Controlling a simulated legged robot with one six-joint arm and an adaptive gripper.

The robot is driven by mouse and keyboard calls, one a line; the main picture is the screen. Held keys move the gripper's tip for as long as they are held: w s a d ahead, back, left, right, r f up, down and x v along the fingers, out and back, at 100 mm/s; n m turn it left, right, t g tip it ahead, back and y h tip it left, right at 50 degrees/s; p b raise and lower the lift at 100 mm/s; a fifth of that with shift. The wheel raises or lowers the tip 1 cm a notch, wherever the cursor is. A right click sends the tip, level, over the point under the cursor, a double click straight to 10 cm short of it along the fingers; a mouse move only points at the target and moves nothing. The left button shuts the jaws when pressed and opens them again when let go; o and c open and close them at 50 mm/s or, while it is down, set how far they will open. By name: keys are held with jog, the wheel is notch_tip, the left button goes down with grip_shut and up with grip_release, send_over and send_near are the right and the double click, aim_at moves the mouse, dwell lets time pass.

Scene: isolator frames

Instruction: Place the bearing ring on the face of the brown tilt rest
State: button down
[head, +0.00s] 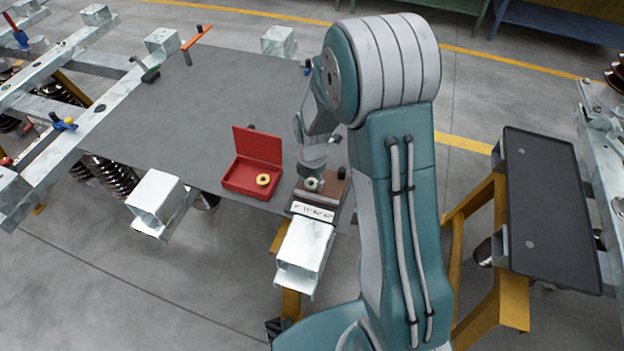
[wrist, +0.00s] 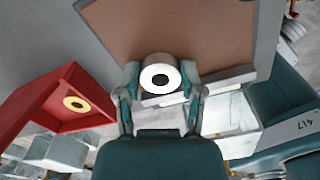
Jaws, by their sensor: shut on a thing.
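The bearing ring (wrist: 160,63) is a pale silver ring with a dark bore. My gripper (wrist: 160,80) is shut on it, one finger on each side. In the head view the ring (head: 312,184) shows just below my gripper (head: 313,172). The brown tilt rest (head: 336,186) stands at the near edge of the grey table, partly hidden by my arm. Its brown face (wrist: 185,35) fills the upper middle of the wrist view, behind the ring. A pale ledge (wrist: 225,76) runs along the face's lower edge, close to the ring. I cannot tell whether the ring touches the face.
An open red box (head: 240,184) with a yellow ring (head: 263,179) in it stands left of the tilt rest. A pale block with markings (head: 312,211) lies in front of the rest. The grey table (head: 220,95) is mostly clear behind. A dark tray (head: 550,205) stands at right.

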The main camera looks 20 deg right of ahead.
aim_at(312, 182)
jog(key=shift+c, duration=1)
grip_release()
jog(key=shift+f, duration=0.1)
jog(key=shift+a, duration=0.1)
notch_tip(312, 182, up, 12)
jog(key=s+r+m+t, duration=0.2)
jog(key=s+r+m, duration=0.6)
jog(key=s+m, duration=0.2)
jog(key=s+r+m+t, duration=0.3)
jog(key=s+r+m, duration=0.5)
jog(key=s+m, duration=0.3)
jog(key=shift+a+m+t, duration=0.15)
jog(key=shift+m+t, duration=0.15)
jog(key=shift+m, duration=1.7)
